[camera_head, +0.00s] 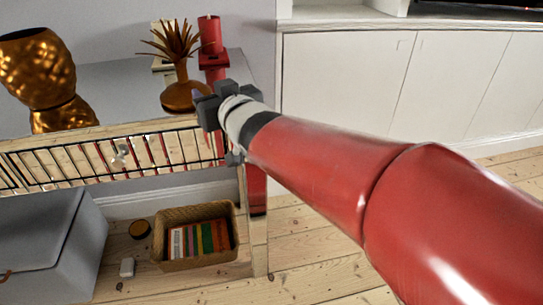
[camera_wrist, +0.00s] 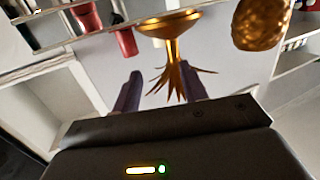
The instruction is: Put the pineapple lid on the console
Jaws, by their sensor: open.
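The pineapple lid (camera_head: 180,94) is gold with a round base and a crown of spiky leaves. It is upright at the console's right end, by the front rail; whether its base touches the top is hard to tell. The console (camera_head: 110,88) has a grey top and a pale wood frame. My gripper (camera_head: 207,108) is open, close beside the lid on its right. In the wrist view, tilted nearly upside down, the lid (camera_wrist: 172,27) hangs leaves-down, with the leaves showing between my two fingers (camera_wrist: 161,74). No grip on it shows.
A gold pineapple body (camera_head: 38,68) stands at the console's left. A black wire rail (camera_head: 110,158) runs along the front. Below are a book basket (camera_head: 245,235) and a grey box (camera_head: 45,240). White cabinets (camera_head: 350,90) stand right.

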